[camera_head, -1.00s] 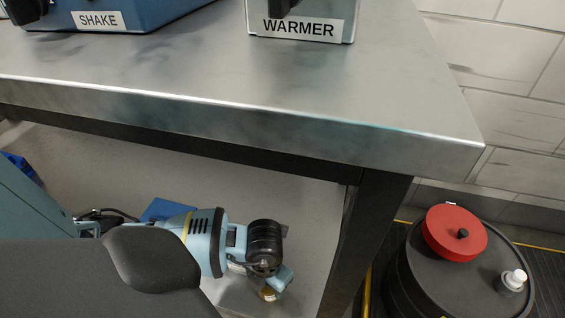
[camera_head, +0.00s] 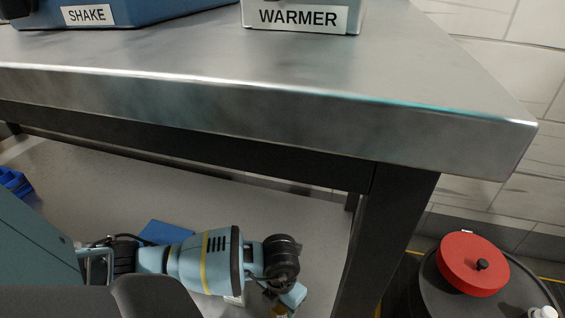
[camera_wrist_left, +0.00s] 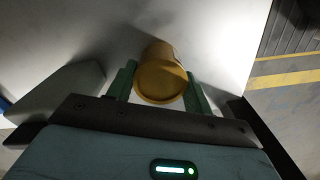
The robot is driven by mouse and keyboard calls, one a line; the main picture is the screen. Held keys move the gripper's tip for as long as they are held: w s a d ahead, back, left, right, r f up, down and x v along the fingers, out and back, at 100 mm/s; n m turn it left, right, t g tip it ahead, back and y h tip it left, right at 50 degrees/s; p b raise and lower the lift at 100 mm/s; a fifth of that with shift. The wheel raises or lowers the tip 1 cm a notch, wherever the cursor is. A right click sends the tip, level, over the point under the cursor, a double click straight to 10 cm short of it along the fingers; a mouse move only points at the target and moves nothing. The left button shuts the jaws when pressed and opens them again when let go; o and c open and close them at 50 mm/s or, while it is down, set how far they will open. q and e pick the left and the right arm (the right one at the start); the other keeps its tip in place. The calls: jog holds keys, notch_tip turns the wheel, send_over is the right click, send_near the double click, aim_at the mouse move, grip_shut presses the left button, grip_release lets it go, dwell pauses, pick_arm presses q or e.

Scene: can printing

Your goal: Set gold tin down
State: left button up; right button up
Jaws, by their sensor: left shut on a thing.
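The gold tin (camera_wrist_left: 160,75) is between the two green fingers of my left gripper (camera_wrist_left: 161,88) in the left wrist view, and the gripper is shut on it. Its round end faces the camera. Whether its far end touches the pale surface beyond it, I cannot tell. In the head view my left gripper (camera_head: 286,303) is low at the bottom edge, under the bench top, and a small bit of the tin (camera_head: 281,312) shows below it. My right gripper is not in view.
The steel bench (camera_head: 200,62) has a dark leg (camera_head: 385,235) just right of my left gripper. A pale lower shelf (camera_head: 90,195) lies under it, with a blue item (camera_head: 165,232). The warmer (camera_head: 300,17) and shake machine (camera_head: 100,14) stand on top. A red-lidded drum (camera_head: 475,264) stands right.

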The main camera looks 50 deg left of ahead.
pick_arm(q)
jog(key=shift+r, duration=0.15)
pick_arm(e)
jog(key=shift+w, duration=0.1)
pick_arm(q)
jog(key=shift+f, duration=0.2)
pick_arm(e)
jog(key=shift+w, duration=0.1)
pick_arm(q)
jog(key=o, duration=1)
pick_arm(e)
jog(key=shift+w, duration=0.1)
pick_arm(q)
jog(key=shift+o, duration=0.2)
jog(key=shift+r, duration=0.15)
notch_tip(320, 180, up, 12)
jog(key=p, duration=0.5)
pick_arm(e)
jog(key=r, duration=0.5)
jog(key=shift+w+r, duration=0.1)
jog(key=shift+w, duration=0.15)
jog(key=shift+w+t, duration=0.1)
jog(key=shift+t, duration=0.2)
